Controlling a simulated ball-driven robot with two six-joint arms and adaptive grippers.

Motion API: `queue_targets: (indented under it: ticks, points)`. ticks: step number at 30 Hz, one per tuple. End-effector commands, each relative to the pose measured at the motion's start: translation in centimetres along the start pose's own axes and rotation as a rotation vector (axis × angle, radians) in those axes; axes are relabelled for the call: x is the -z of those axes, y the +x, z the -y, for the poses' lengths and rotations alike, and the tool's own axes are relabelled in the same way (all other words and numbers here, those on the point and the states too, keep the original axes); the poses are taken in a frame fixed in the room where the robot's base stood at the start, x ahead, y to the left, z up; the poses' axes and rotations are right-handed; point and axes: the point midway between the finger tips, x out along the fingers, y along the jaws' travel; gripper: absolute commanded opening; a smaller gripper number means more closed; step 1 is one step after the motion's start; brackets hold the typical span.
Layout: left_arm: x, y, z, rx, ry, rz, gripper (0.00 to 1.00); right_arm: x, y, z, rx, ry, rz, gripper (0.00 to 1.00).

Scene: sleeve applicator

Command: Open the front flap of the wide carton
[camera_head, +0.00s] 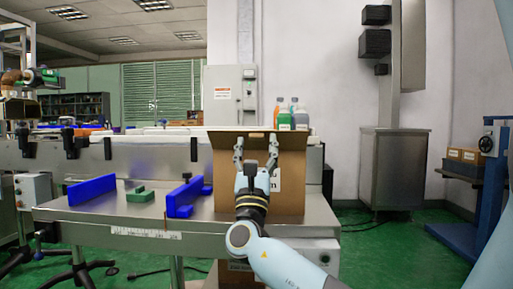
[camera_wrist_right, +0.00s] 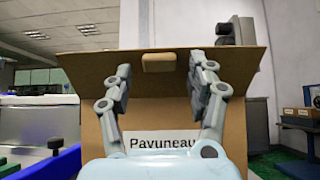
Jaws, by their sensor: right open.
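The wide carton (camera_head: 290,185) is a brown box at the front of the steel bench. Its front face has a white label, which also shows in the right wrist view (camera_wrist_right: 150,143). The front flap (camera_wrist_right: 100,65) shows as a wide brown panel along the carton's top, wider than the face below. A small tan tab (camera_wrist_right: 158,62) sits in its middle. My right gripper (camera_head: 256,146) is open in front of the carton, its fingers on either side of the tab in the picture. Whether they touch the flap I cannot tell. My left gripper is not in view.
Blue rails (camera_head: 92,190) and a green block (camera_head: 140,194) lie on the bench, left of the carton. Bottles (camera_head: 293,117) stand behind the carton. A steel cabinet (camera_head: 394,170) is at the right against the wall, with open green floor before it.

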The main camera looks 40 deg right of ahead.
Motion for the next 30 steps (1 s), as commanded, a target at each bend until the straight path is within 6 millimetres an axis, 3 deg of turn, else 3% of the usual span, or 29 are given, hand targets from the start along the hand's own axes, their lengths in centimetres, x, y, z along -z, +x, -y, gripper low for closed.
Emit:
queue_targets:
  ticks: [15, 21, 30]
  points:
    - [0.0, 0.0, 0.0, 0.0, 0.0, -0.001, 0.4, 0.1, -10.0, 0.0, 0.0, 0.0, -0.005, 0.58]
    - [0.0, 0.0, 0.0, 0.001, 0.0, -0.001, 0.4, 0.1, -11.6, 0.0, 0.0, 0.0, -0.002, 0.58]
    - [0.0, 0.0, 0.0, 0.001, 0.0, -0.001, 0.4, 0.1, -11.7, 0.0, -0.001, 0.0, -0.001, 0.58]
